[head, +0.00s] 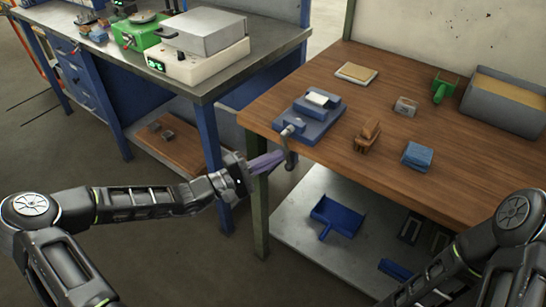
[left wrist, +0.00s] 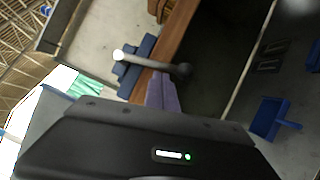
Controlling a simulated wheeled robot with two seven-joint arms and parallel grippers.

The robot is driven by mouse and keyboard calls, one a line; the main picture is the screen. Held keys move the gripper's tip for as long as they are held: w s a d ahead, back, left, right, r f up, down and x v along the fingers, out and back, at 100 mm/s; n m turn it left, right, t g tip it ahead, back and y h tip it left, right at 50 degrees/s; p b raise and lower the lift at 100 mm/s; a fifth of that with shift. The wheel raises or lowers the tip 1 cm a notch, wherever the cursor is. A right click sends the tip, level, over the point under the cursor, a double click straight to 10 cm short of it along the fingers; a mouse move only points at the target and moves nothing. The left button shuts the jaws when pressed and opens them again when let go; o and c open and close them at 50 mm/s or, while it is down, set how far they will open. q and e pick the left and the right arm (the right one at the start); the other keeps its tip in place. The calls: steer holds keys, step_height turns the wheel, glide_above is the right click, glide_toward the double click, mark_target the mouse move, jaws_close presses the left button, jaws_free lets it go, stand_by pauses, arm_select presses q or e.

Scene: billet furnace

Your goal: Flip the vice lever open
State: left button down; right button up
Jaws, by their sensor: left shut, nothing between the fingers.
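The blue vice (head: 315,125) sits at the front left corner of the wooden table, with a pale block in its jaws. Its grey lever (head: 289,152) hangs down past the table's front edge. In the left wrist view the lever (left wrist: 152,64) crosses just beyond the fingertips, with the blue vice (left wrist: 137,68) behind it. My left gripper (head: 268,162), with purple fingers, is shut and empty just left of the lever. I cannot tell whether the fingertips touch it. My right gripper is out of view; only my right arm shows at lower right.
The wooden table (head: 340,167) also holds a brown brush-like item (head: 368,138), a blue block (head: 417,156), a green item (head: 444,88) and a grey bin (head: 505,105). A blue dustpan (head: 336,215) lies on the shelf below. A blue-legged workbench stands left.

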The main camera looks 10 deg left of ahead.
arm_select(q)
steer(key=shift+s+d+n+p, duration=0.15)
steer(key=shift+d+n+p, duration=0.2)
steer(key=shift+n, duration=0.15)
steer(key=shift+d+n+t+p, duration=0.3)
steer(key=shift+n+t, duration=0.1)
steer(key=shift+n, duration=0.1)
steer(key=s+d+r+n+t+y+p, duration=0.2)
steer(key=d+r+n+t+y+p, duration=0.2)
steer(key=n+p, duration=0.9)
steer(key=shift+s+d+r+n+t, duration=0.2)
steer(key=shift+s+d+n+t, duration=0.15)
steer(key=shift+d+n+t, duration=1.2)
steer(key=shift+a+n, duration=0.25)
steer(key=shift+a, duration=0.2)
